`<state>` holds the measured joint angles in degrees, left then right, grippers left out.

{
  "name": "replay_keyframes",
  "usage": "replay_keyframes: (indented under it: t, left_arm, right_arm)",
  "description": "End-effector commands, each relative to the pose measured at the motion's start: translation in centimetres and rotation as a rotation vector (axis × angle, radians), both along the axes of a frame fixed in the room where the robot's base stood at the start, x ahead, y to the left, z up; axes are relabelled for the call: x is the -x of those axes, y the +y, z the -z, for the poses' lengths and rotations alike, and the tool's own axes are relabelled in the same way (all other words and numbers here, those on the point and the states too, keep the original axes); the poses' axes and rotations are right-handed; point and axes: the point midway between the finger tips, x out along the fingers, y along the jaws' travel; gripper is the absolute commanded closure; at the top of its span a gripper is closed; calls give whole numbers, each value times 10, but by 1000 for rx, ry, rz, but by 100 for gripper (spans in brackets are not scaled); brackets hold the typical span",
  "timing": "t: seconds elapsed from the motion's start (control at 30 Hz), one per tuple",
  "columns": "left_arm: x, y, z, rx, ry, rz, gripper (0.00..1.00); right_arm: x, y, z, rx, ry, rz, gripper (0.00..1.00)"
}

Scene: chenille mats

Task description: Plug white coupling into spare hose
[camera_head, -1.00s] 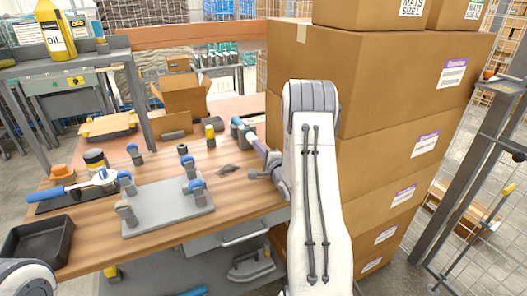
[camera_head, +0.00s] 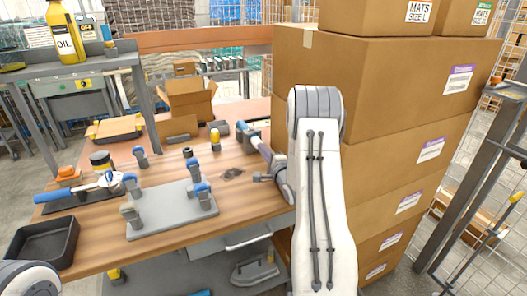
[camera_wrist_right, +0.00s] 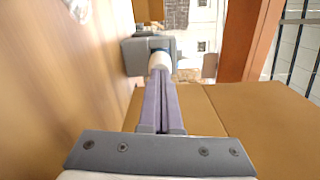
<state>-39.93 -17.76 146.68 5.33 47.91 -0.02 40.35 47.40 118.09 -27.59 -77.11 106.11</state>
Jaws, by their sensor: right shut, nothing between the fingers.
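My right gripper (camera_head: 256,140) is at the right end of the wooden bench. Its long purple-grey fingers are shut together in the right wrist view (camera_wrist_right: 161,78). Just beyond their tips is a grey fitting (camera_head: 246,127) with a blue part. In the right wrist view the fitting (camera_wrist_right: 136,56) shows a short white piece (camera_wrist_right: 161,61), perhaps the white coupling. The tips look close to it; I cannot tell whether they touch. I cannot pick out the spare hose with certainty. My left gripper is out of view.
A grey plate (camera_head: 170,218) carries several blue-topped fittings. A black tray (camera_head: 42,243), a blue-handled tool (camera_head: 75,190) and a yellow-topped fitting (camera_head: 215,140) are on the bench. Stacked cardboard boxes (camera_head: 385,95) stand close behind my right arm. The bench's front right is mostly clear.

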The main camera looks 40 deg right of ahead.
Motion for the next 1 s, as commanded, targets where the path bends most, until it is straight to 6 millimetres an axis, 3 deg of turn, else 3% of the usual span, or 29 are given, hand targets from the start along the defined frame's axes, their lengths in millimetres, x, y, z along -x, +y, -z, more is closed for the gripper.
replay_keyframes:
  t: [0.53,1.0]
  left_arm:
    - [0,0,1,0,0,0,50]
    - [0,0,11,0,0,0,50]
  right_arm:
    - [37,8,1,0,1,3,100]
    - [117,27,1,-2,2,2,100]
